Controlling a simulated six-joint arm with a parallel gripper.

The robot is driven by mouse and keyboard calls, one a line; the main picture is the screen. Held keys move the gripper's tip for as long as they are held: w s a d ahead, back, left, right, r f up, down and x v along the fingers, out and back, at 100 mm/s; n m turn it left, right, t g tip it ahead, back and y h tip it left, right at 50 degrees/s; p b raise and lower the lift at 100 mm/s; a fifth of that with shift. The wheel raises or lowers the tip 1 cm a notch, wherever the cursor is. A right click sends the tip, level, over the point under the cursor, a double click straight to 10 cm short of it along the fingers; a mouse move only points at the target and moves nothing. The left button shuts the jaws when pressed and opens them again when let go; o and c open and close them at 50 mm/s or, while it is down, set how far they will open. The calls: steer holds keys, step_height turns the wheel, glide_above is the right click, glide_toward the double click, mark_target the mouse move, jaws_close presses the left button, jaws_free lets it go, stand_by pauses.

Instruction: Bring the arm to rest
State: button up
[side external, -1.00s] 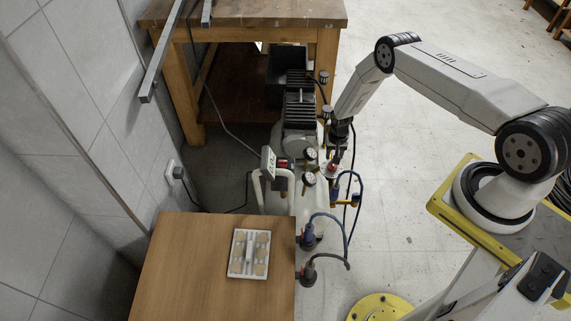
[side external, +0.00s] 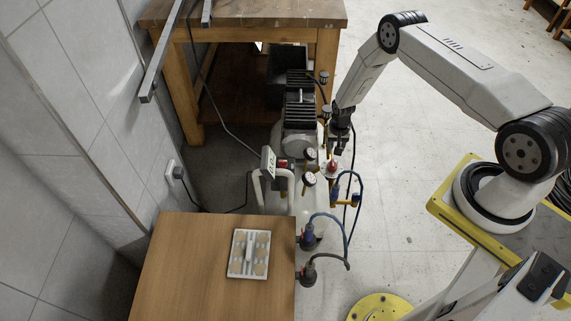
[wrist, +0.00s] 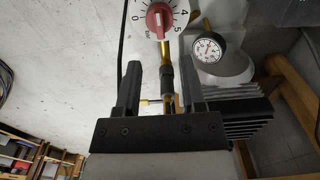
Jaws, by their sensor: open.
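My gripper (side external: 340,141) hangs pointing down beside the air compressor (side external: 300,115), above its gauges and fittings. In the wrist view my gripper (wrist: 161,85) has its two dark fingers apart with nothing held between them. Beyond the fingertips are a red knob (wrist: 159,19) on a white numbered dial and a round pressure gauge (wrist: 207,47). In the side view the red knob (side external: 332,168) shows just below the gripper, apart from it as far as I can tell.
A wooden table (side external: 215,275) with a small white tray (side external: 234,268) stands in front. Blue hoses (side external: 346,225) loop from its edge to the compressor. A wooden workbench (side external: 260,17) stands behind. The floor (side external: 400,150) right of the compressor is clear.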

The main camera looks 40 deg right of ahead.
steer(key=a+r+n+t, duration=0.15)
steer(key=a+r, duration=0.25)
steer(key=r, duration=0.8)
steer(key=a+r+n, duration=0.3)
steer(key=a+r, duration=0.1)
steer(key=r, duration=0.8)
steer(key=s+a+r+n+t, duration=0.1)
steer(key=s+a+r+n, duration=0.3)
steer(key=s+a+r, duration=0.4)
steer(key=s+r, duration=0.4)
steer(key=s, duration=0.3)
steer(key=shift+s+r, duration=0.2)
steer(key=shift+r, duration=0.1)
steer(key=shift+a+n, duration=0.1)
steer(key=shift+n, duration=0.15)
